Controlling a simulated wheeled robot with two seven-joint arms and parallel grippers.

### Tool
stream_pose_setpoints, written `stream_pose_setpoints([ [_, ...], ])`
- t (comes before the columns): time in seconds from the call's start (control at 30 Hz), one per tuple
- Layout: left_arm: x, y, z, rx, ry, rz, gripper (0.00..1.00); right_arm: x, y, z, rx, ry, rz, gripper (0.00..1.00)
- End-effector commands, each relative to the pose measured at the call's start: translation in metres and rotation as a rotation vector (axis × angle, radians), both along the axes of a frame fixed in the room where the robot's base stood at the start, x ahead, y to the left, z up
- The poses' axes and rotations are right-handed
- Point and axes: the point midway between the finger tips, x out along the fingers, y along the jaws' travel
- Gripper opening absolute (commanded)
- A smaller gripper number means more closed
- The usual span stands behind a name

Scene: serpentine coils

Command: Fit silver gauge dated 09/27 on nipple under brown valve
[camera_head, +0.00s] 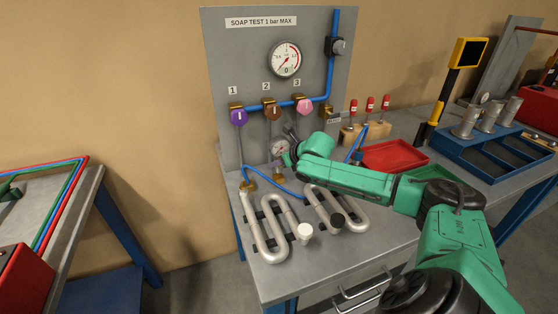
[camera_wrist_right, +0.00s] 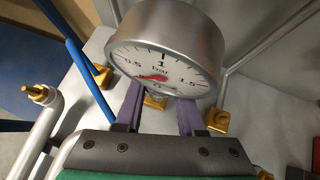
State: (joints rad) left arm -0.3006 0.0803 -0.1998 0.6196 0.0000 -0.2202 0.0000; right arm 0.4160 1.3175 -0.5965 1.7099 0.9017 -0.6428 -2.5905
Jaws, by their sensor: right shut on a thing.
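The brown valve (camera_head: 272,113) is under number 2 on the grey panel, between the purple valve (camera_head: 239,117) and the pink valve (camera_head: 304,106). My right gripper (camera_wrist_right: 155,112) is shut on a silver gauge (camera_head: 280,147) with a white dial, in front of the panel below the brown valve. The gauge fills the middle of the right wrist view (camera_wrist_right: 165,50); no date can be read on it. A brass fitting (camera_wrist_right: 154,103) shows just below the gauge there. Whether the gauge touches it cannot be told. My left gripper is not in view.
Two silver serpentine coils (camera_head: 258,236) lie on the bench, with a blue hose (camera_head: 275,187) behind them. A red tray (camera_head: 394,156) and a wooden block of red-handled tools (camera_head: 365,131) stand to the right. The bench front is clear.

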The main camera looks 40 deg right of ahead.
Motion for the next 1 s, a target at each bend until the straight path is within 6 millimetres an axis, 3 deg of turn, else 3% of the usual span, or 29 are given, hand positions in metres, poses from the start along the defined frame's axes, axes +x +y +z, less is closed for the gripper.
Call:
stream_pose_setpoints([
  [0.83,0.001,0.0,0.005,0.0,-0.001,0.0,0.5,-0.002,0.002,-0.014,0.001,0.004,0.001,0.0],
  [0.87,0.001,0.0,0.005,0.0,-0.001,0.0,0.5,-0.002,0.002,-0.014,0.001,0.004,0.002,0.46],
  [0.9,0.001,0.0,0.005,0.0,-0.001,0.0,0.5,-0.002,0.002,-0.014,0.001,0.004,0.002,0.61],
  [0.93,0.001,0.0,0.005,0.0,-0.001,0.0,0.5,-0.002,0.002,-0.014,0.001,0.004,0.002,0.73],
  [1.0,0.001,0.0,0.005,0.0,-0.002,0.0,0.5,-0.001,0.001,-0.013,0.001,0.003,0.001,0.73],
])
